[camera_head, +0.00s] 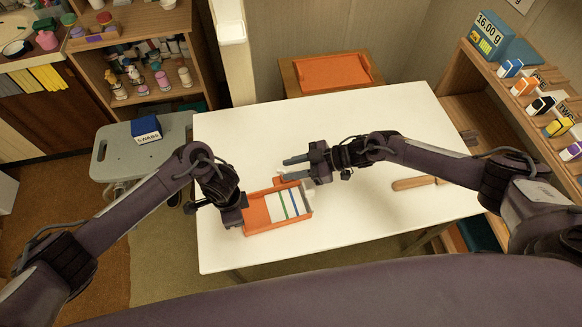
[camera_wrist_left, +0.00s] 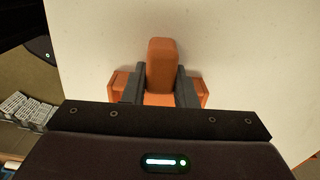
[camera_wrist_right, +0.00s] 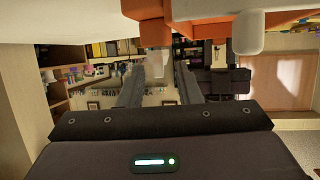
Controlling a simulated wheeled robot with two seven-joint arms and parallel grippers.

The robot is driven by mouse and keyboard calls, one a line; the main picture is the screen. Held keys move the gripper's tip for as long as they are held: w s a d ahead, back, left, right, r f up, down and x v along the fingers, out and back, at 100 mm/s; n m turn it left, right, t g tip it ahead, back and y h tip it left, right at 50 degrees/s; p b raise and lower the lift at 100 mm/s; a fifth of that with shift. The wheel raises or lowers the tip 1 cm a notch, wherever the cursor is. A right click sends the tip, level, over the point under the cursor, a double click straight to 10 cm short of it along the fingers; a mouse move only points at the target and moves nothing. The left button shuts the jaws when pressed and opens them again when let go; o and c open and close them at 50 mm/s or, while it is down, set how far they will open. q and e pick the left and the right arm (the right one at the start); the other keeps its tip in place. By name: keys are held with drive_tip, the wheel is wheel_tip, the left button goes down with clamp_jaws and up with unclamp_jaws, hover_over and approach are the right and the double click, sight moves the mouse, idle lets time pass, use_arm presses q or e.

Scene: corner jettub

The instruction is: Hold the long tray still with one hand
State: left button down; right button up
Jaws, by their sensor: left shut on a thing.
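The long orange tray (camera_head: 257,213) lies on the white table in the head view, with white pieces (camera_head: 286,204) striped green and blue inside. My left gripper (camera_head: 240,212) is at the tray's left end. In the left wrist view its fingers (camera_wrist_left: 160,88) are shut on an upright orange tab (camera_wrist_left: 161,62) of the tray. My right gripper (camera_head: 291,168) is just beyond the tray's far side, its fingers apart and nothing between them. In the right wrist view, its open fingers (camera_wrist_right: 158,82) are below an orange part (camera_wrist_right: 155,35).
The white table (camera_head: 345,230) is mostly clear. A wooden-handled item (camera_head: 412,184) lies to the right. A shelf (camera_head: 490,75) with small boxes stands at the right. An orange-topped stand (camera_head: 332,71) is behind the table. A blue box (camera_head: 146,129) sits on a grey cart at left.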

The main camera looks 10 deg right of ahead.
drive_tip(key=shift+w+a+f, duration=0.1)
drive_tip(key=shift+a, duration=0.2)
clamp_jaws()
drive_tip(key=shift+w+a+n+g, duration=0.1)
drive_tip(key=shift+w+n+g, duration=0.05)
drive_tip(key=shift+n+g, duration=1.45)
drive_tip(key=shift+g, duration=0.3)
